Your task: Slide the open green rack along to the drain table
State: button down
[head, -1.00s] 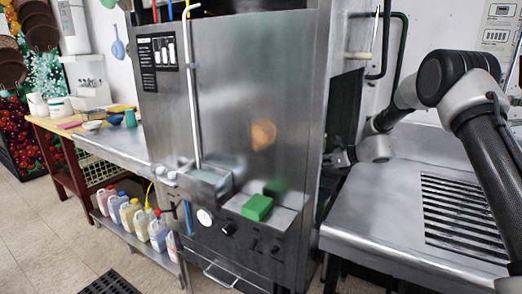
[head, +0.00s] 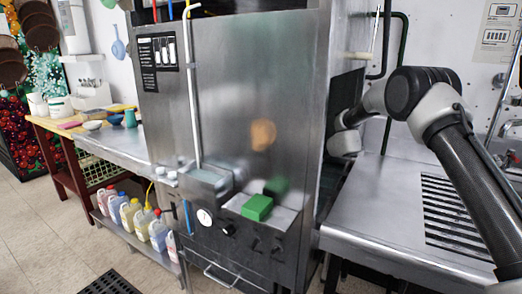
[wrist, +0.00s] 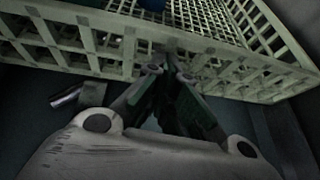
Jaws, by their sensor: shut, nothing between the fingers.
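In the wrist view, a pale green lattice rack (wrist: 85,42) spans the top of the picture. Blue items at the top edge are mostly cut off. My gripper (wrist: 172,72) is shut and empty. Its fingertips are at the rack's near wall; I cannot tell whether they touch it. In the head view, my arm reaches left into the side opening of the steel dish machine (head: 255,95), which hides the gripper and rack. The steel drain table (head: 375,205), with a dark slotted grate, stands right of the machine and is bare of racks.
A green block (head: 257,207) sits on the machine's front ledge. At left is a steel table (head: 118,150) with bowls and a cup, and several bottles (head: 158,232) stand below it. A dark pipe (head: 406,70) and wall are behind the drain table.

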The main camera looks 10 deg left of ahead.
jog(key=w+a, duration=0.1)
jog(key=a, duration=0.2)
jog(key=w+a, duration=0.1)
jog(key=a, duration=0.2)
jog(key=w+a, duration=0.1)
jog(key=a, duration=0.2)
jog(key=shift+w+a, duration=0.2)
jog(key=s+d, duration=0.2)
jog(key=d, duration=0.4)
jog(key=shift+s+d, duration=0.25)
jog(key=shift+d, duration=0.1)
jog(key=d+f+v, duration=0.2)
jog(key=f+v, duration=0.1)
jog(key=v, duration=1.2)
jog(key=w+d+f+v, duration=0.1)
jog(key=d+f+v, duration=0.1)
jog(key=v, duration=1.3)
jog(key=shift+w+f, duration=0.3)
jog(key=shift+f, duration=0.2)
